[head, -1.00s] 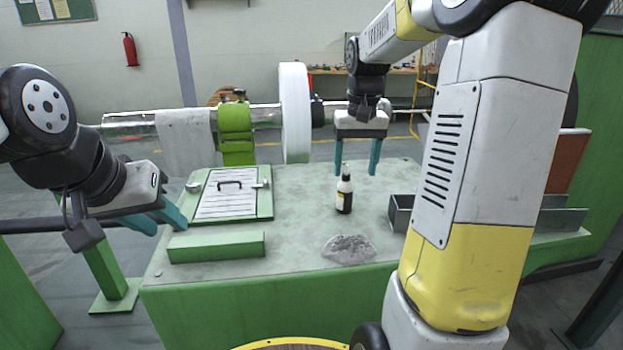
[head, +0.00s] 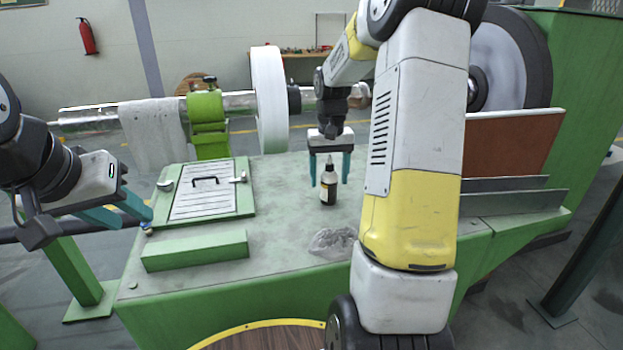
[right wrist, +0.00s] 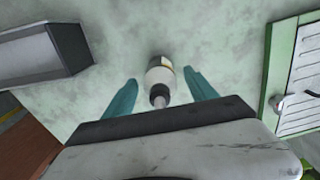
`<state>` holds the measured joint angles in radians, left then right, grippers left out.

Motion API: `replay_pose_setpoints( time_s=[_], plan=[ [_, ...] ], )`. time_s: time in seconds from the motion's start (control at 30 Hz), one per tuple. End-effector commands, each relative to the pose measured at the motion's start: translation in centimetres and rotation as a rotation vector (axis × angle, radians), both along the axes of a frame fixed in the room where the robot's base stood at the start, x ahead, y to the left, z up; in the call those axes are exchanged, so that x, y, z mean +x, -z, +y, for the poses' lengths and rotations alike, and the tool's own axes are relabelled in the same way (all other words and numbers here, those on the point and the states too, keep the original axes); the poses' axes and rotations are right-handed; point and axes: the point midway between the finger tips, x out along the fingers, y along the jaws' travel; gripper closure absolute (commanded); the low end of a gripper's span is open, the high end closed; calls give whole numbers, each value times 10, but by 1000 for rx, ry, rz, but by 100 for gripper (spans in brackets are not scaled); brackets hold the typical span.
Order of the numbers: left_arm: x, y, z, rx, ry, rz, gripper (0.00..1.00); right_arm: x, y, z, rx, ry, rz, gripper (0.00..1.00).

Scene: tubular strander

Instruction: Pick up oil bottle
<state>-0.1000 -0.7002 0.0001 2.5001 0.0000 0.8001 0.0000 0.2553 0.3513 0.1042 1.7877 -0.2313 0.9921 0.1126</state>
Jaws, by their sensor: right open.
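The oil bottle (head: 329,188) is a small dark bottle with a pale shoulder, a light label and a thin nozzle. It stands upright on the green-grey table top. My right gripper (head: 330,183) is open, with teal fingers pointing down just behind and above the bottle. In the right wrist view the bottle (right wrist: 160,78) lies between and slightly beyond the tips of the open right gripper (right wrist: 161,82), with its nozzle toward the palm; contact is not visible. My left gripper (head: 137,212) is at the table's left edge, apart from the bottle; its teal fingers look separated and empty.
A crumpled grey rag (head: 333,241) lies in front of the bottle. A hatch with a handle (head: 205,192) and a green block (head: 195,250) are on the left. A grey metal box (right wrist: 40,55) shows in the right wrist view. A white wheel (head: 270,100) stands behind the table.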

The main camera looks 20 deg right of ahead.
Motion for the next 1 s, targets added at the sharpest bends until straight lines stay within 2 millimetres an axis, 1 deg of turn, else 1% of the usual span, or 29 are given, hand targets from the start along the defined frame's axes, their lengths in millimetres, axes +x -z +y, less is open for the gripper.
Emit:
replay_pose_setpoints(
  time_s=[0.1,0.27,0.3,0.37,0.4,0.57,0.6,0.63,0.87,1.0],
  plan=[
    [0,0,0,0,0,0,64,0,4,0,0,0,-1,34],
    [0,0,0,0,0,0,64,0,4,0,0,0,-2,34],
    [0,0,0,0,0,0,64,0,4,0,0,0,-2,38],
    [0,0,0,0,0,0,64,0,4,0,0,0,-2,50],
    [0,0,0,0,0,0,64,0,4,0,0,0,-2,58],
    [0,0,0,0,0,0,64,0,4,0,0,0,-2,89],
    [0,0,0,0,0,0,64,0,4,0,0,0,-2,97],
    [0,0,0,0,0,0,64,0,4,0,0,0,-2,100],
    [0,0,0,0,0,0,64,0,4,0,0,0,-2,100],
    [0,0,0,0,0,0,64,1,-1,0,0,0,-3,100]
  ],
)
